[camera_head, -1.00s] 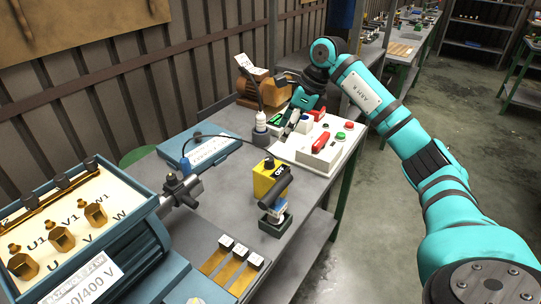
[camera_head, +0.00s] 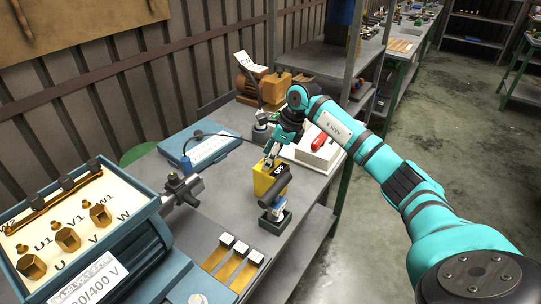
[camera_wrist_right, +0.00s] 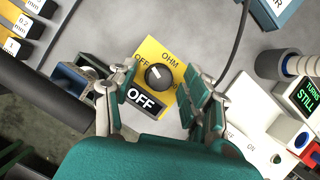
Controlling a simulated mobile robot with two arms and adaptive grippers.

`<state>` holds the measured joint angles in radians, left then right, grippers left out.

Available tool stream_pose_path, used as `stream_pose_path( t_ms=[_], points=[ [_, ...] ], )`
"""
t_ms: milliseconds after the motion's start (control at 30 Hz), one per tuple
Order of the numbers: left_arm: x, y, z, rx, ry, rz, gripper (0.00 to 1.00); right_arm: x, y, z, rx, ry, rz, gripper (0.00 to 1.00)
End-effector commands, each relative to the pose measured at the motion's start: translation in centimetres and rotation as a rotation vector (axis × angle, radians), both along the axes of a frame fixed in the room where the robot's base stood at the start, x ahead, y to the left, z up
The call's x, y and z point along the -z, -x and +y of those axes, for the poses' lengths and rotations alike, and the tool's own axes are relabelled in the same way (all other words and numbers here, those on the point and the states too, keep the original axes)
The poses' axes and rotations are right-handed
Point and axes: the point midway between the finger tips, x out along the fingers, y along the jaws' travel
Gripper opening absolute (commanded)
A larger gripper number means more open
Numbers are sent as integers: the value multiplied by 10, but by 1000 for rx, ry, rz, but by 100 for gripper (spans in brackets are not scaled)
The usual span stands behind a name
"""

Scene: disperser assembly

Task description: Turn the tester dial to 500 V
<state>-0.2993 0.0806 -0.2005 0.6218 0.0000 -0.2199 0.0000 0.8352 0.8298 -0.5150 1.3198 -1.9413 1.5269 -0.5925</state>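The tester (camera_head: 265,183) is a yellow box on the grey bench, in front of my right gripper (camera_head: 270,155). In the right wrist view the yellow tester (camera_wrist_right: 172,62) lies below my right gripper (camera_wrist_right: 152,90). Its round black dial (camera_wrist_right: 158,77) has a pointer towards the upper left, near the OFF mark. An OHM mark shows above the dial, and the black display (camera_wrist_right: 146,98) reads OFF. The right gripper is open, with one finger on each side of the dial and no visible grip on it. Other dial marks are hidden or unreadable. My left gripper is out of view.
A small dark green holder (camera_head: 276,226) with a dark cylinder stands just in front of the tester. A white panel with a red handle (camera_head: 318,142) is behind, a blue case (camera_head: 202,150) to the left. A cable (camera_wrist_right: 237,50) runs past the right finger.

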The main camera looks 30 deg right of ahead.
Motion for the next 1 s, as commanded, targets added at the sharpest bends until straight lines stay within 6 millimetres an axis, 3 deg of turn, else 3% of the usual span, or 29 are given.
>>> stream_pose_path(
  t_ms=[33,367,667,1000],
  points=[
    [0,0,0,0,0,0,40,0,0,0,0,0,0,42],
    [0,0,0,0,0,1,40,-1,0,0,0,0,0,0],
    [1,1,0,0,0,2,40,-1,0,0,34,2,-1,0],
    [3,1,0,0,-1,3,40,-1,1,0,252,3,-3,0]
  ],
)
